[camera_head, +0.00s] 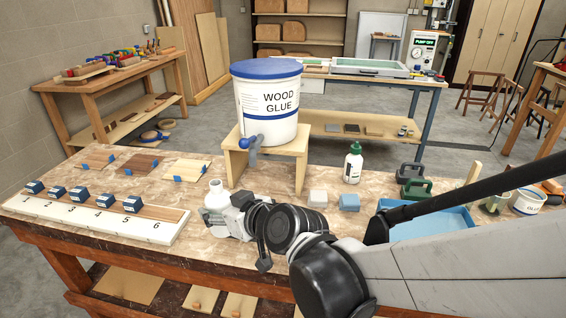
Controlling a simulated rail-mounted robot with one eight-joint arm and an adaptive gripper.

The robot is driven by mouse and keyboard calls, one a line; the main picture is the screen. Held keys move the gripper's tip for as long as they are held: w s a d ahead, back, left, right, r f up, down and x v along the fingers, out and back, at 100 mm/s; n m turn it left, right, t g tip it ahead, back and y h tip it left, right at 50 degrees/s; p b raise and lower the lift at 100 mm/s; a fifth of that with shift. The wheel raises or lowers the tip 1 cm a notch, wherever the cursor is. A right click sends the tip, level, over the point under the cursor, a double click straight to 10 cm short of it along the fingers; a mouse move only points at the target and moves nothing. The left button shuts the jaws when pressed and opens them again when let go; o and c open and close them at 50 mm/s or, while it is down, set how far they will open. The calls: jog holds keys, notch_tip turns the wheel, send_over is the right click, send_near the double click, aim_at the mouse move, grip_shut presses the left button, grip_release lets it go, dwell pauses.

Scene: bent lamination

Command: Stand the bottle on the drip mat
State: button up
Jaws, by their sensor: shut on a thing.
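My gripper (226,214) is low over the front middle of the workbench, shut on a white bottle (216,193). The bottle's narrow neck points up and it looks about upright; its lower part is partly hidden by the gripper, so I cannot tell whether it touches the bench. I cannot make out the drip mat; my gripper and arm cover part of the bench below the glue tub. Another white bottle with a green cap (353,163) stands farther right, apart from my gripper.
A wood glue tub (267,110) with a blue-handled tap (252,144) sits on a wooden stand (298,147) behind my gripper. A numbered board (100,212) with blue-labelled blocks lies left.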

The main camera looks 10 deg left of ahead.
jog(key=shift+w+d+f+b, duration=0.45)
jog(key=shift+w+f+b, duration=0.1)
jog(key=shift+w+f, duration=1.25)
jog(key=shift+w+d+f+b, duration=0.5)
jog(key=shift+w+f+b, duration=0.1)
jog(key=shift+w+f, duration=1.2)
jog(key=shift+w+d+f+b, duration=0.45)
jog(key=shift+w+f+b, duration=0.1)
jog(key=shift+w+f, duration=1.25)
jog(key=shift+f, duration=0.15)
jog(key=o, duration=1.4)
